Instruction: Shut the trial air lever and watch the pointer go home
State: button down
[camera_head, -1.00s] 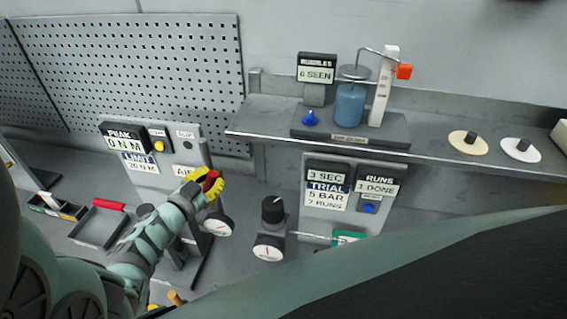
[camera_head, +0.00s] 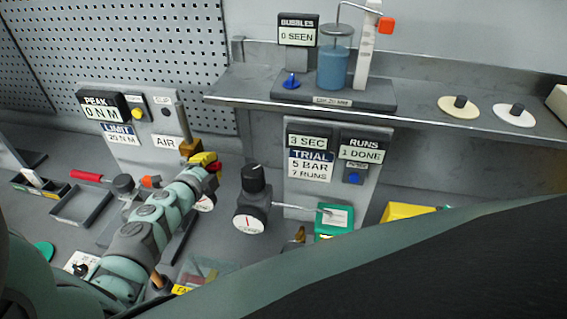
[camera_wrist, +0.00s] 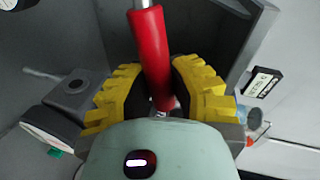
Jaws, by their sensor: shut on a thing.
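The lever, a red sleeve (camera_wrist: 150,50) on a metal rod, runs between my gripper's yellow pads in the wrist view. My gripper (camera_wrist: 160,90) is shut around it. In the head view my gripper (camera_head: 210,165) is beside the AIR panel (camera_head: 145,135), with a bit of red at its fingers; the rest of the lever is hidden. A round white gauge (camera_head: 250,222) with a red pointer sits under a black knob to the right. Another dial (camera_head: 205,202) is partly hidden below my gripper; its pointer cannot be read.
The trial panel (camera_head: 320,165) reads 5 bar, 7 runs, 1 done. A shelf (camera_head: 420,130) above holds a blue jar (camera_head: 335,68) and discs. A green block (camera_head: 333,221) and yellow box (camera_head: 405,211) stand at right.

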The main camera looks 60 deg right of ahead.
jog(key=shift+s+f+m+t+b, duration=0.1)
jog(key=shift+f+m+t+b, duration=0.3)
jog(key=shift+f+m+b, duration=0.55)
jog(key=shift+f, duration=0.1)
jog(key=c, duration=0.8)
grip_release()
jog(key=shift+c, duration=0.2)
